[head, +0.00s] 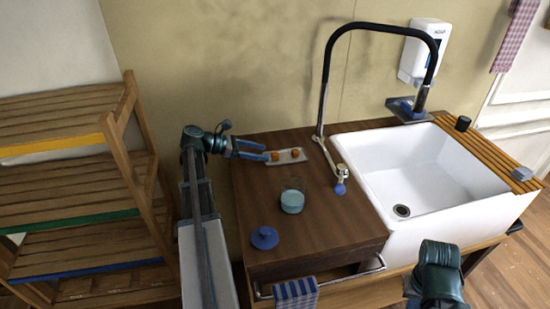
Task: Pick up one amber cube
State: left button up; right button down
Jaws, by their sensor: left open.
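Two small amber cubes, a left one (275,156) and a right one (296,153), sit on a small pale tray (286,158) near the back of the dark wooden counter. My left gripper (265,152) is open, with its blue fingers pointing right. Its fingertips are at the tray's left end, close to the left cube. I cannot tell whether they touch the tray or cube. Part of my right arm shows at the bottom right, but its fingers do not show.
A glass of pale blue liquid (292,196) and a blue round lid (265,238) stand on the counter (310,235) in front of the tray. A tall black faucet (326,65) rises right of it, beside the white sink (400,170). A slatted wooden shelf (70,190) stands left.

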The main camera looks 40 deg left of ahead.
aim_at(274, 154)
pick_arm(q)
jog(key=b+x, duration=0.1)
jog(key=x, duration=0.4)
jog(key=shift+w+a+b, duration=0.1)
jog(key=shift+w+b, duration=0.15)
jog(key=shift+b, duration=0.15)
grip_shut()
